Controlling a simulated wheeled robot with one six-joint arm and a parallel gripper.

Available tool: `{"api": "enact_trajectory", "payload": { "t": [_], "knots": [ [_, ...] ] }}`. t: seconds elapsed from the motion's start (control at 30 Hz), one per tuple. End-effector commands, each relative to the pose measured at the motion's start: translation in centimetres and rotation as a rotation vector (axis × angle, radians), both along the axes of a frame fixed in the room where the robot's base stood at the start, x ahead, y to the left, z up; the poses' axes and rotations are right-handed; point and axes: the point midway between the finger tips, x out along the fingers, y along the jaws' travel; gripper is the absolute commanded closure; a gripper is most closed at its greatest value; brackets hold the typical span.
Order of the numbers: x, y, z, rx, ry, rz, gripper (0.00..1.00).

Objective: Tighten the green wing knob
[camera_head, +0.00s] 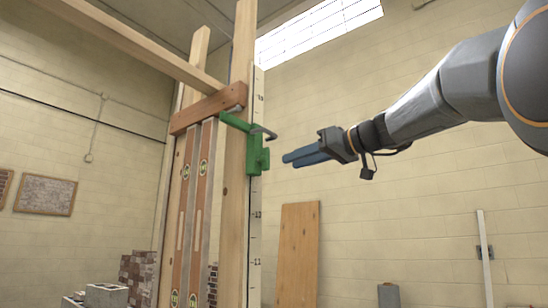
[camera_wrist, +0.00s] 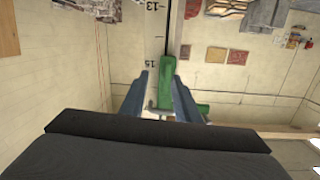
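A green clamp (camera_head: 254,150) sits on the white graduated staff beside the upright timber post in the head view. A small green wing knob (camera_head: 265,159) sticks out on its right side. My gripper (camera_head: 289,161) points left at the knob from the right, with a small gap. In the wrist view the blue fingers of my gripper (camera_wrist: 161,82) stand apart, with the clamp's green body (camera_wrist: 167,70) beyond and between them. I cannot clearly tell the knob from the clamp body there. Nothing is held.
A brown wooden block (camera_head: 208,108) crosses the posts above the clamp, with two spirit levels (camera_head: 193,200) hanging below it. A wooden board (camera_head: 298,255) leans on the wall behind. The space right of the staff is clear around my arm.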

Motion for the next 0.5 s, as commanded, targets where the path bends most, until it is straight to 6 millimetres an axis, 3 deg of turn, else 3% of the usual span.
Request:
{"api": "enact_trajectory", "payload": {
  "t": [0.03,0.13,0.27,0.5],
  "knots": [
    [-0.6,0.1,1.9,0.004,-0.045,0.014,0.71],
    [-1.3,0.4,4.0,0.01,-0.098,0.034,0.71],
    [-1.0,1.3,4.7,0.01,-0.114,0.041,0.71],
    [1.2,4.2,4.7,0.011,-0.111,0.041,0.71]
  ]
}}
